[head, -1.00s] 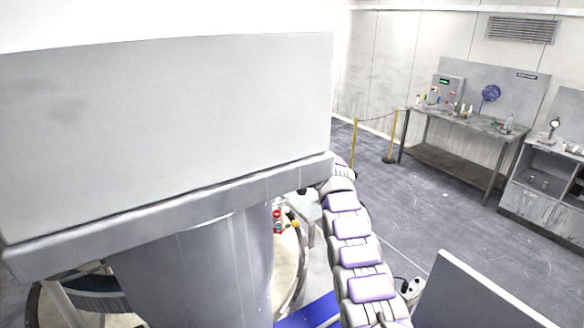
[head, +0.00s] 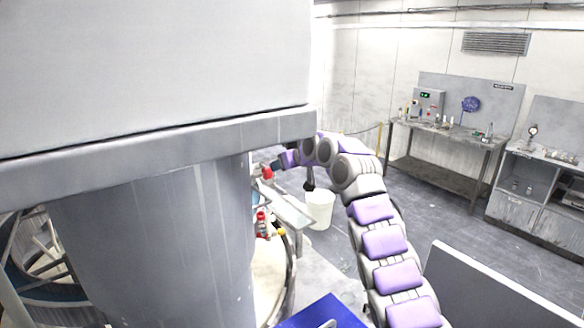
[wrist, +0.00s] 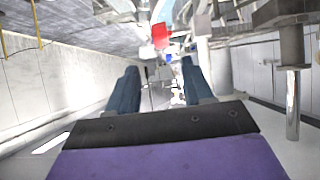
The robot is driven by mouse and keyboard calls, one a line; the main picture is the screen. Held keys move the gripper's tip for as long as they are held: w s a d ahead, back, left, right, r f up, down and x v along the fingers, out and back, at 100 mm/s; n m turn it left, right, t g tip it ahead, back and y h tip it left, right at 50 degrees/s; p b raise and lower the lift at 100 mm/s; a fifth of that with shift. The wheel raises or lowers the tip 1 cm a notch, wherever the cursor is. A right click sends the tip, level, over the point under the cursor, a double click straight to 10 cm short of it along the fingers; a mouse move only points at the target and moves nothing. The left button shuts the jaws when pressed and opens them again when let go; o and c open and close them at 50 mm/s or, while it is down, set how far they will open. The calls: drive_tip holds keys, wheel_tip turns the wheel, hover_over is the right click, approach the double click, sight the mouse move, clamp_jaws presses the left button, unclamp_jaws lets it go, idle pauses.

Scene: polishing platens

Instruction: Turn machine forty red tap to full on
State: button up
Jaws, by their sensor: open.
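My gripper (wrist: 158,68) is open in the wrist view, its two blue fingers apart with nothing gripped between them. A red part (wrist: 161,32) lies ahead of the fingertips there, clear of both fingers. In the head view my arm bends left at its end, close to a small red part (head: 267,173) beside the grey column. Lower down, another red fitting (head: 261,217) stands by the column, with a yellow part (head: 281,233) to its right. I cannot read a machine number or tell how far any tap is turned.
A big grey housing (head: 150,75) on a thick column (head: 160,240) fills the left. A white bucket (head: 319,210) stands on the floor behind my arm. A blue surface (head: 318,312) is at the bottom. A workbench (head: 445,130) stands far right; floor between is open.

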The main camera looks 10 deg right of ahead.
drive_tip(key=shift+b+v, duration=0.45)
drive_tip(key=shift+v, duration=2)
drive_tip(key=shift+f, duration=0.1)
